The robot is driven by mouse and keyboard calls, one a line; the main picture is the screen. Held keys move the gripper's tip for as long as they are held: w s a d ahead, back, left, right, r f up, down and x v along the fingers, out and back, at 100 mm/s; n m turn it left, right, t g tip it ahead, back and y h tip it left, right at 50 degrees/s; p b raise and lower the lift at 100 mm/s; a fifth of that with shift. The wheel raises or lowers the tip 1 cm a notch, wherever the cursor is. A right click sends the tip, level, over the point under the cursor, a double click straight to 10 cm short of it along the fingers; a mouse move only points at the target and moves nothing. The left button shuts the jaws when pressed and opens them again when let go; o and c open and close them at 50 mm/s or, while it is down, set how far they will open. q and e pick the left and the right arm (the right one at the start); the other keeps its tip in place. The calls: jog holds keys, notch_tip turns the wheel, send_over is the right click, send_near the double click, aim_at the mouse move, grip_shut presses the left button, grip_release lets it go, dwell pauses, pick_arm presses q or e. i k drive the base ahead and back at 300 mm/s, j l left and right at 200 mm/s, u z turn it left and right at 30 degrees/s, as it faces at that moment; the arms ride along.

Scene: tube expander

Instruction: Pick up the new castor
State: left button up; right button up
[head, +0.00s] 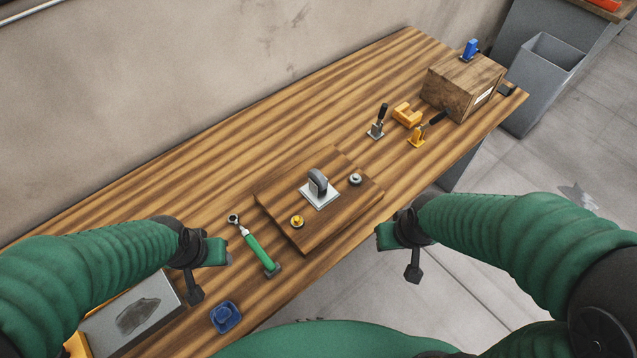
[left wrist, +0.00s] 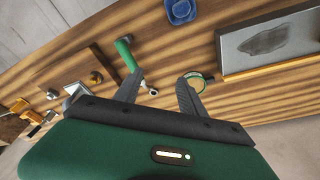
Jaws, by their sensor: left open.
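A dark grey castor (head: 318,183) stands on a light metal plate, on a wooden board (head: 275,212) in the middle of the bench. A small blue part (head: 469,49) sits on the wooden box; I cannot tell which is the new castor. My left gripper (head: 212,272) is open and empty above the bench, left of the green-handled ratchet. In the left wrist view its fingers (left wrist: 160,88) are apart, with the ratchet (left wrist: 126,54) and a round ring (left wrist: 197,79) beyond them. My right gripper (head: 397,257) hangs near the front edge, right of the board; its jaws are unclear.
A blue dish (head: 225,317) and a grey tray (head: 128,312) lie at lower left. Clamps (head: 377,122) and a yellow block (head: 407,114) stand before the wooden box (head: 458,86). The back left bench is clear.

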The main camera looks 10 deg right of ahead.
aim_at(317, 190)
jog(key=i+l, duration=0.15)
jog(key=l, duration=0.15)
jog(key=i+l+u, duration=0.2)
jog(key=l+u, duration=0.15)
jog(key=i+l+u, duration=0.1)
jog(key=l+u, duration=0.3)
jog(key=l, duration=0.15)
jog(key=l+u, duration=0.35)
jog(key=l, duration=0.15)
jog(key=u, duration=1.1)
